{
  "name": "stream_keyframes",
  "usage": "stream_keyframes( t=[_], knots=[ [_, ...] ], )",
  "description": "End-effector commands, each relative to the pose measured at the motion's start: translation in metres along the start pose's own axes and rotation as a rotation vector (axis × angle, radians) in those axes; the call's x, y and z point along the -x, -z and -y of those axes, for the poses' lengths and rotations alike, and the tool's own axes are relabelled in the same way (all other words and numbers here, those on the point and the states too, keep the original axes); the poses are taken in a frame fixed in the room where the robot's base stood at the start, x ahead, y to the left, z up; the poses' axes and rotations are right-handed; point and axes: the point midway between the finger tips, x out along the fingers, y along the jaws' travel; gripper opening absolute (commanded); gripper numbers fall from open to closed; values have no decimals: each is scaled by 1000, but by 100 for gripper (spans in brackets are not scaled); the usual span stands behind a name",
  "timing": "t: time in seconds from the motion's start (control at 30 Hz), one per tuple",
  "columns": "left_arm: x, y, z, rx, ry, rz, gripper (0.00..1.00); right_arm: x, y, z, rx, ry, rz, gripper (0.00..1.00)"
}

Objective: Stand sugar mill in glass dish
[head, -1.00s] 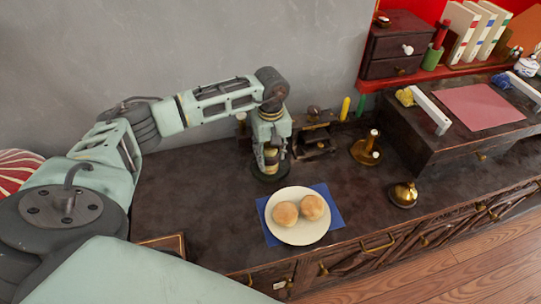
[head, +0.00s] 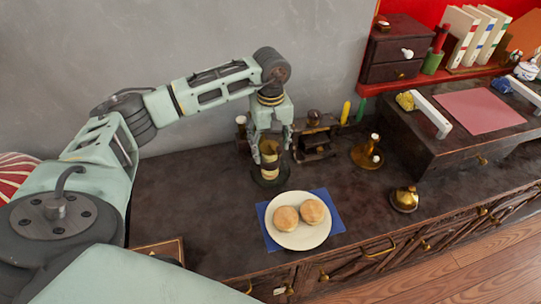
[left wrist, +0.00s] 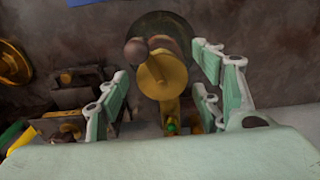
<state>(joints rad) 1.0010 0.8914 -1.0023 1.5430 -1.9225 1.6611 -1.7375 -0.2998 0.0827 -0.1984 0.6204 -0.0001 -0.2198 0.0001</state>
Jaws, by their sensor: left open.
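The sugar mill (head: 269,161), brass-coloured with a dark band, stands upright over a dark, round, see-through glass dish (head: 271,182) near the wall. In the left wrist view the mill (left wrist: 161,80) has a brown crank knob, and the round glass dish (left wrist: 190,24) shows around and behind it. The mill appears to stand inside the dish; its exact contact with the bottom is hidden. My left gripper (head: 270,143) is open, with its fingers on both sides of the mill's upper part. In the left wrist view gaps show between mill and fingers. My right gripper is not in view.
A white plate (head: 303,241) with two buns sits on a blue napkin (head: 336,213) in front of the dish. A dark metal device (head: 315,141) stands close at right, with a brass candlestick-like piece (head: 367,154) beyond. A brass bell (head: 405,199) stands farther right.

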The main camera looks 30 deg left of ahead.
Motion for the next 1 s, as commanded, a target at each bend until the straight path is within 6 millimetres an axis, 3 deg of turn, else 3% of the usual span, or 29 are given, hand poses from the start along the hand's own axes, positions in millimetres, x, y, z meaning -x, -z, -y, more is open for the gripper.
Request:
stream_keyframes(
  t=[0.1, 0.33, 1.0],
  knots=[
    [26, 1, -1, -1, -3, -3, 60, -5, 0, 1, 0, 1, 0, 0],
    [58, 0, -1, 1, -1, -2, 60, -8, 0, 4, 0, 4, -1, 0],
    [65, 0, 0, 0, 1, 0, 60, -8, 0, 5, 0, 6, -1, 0]
  ],
)
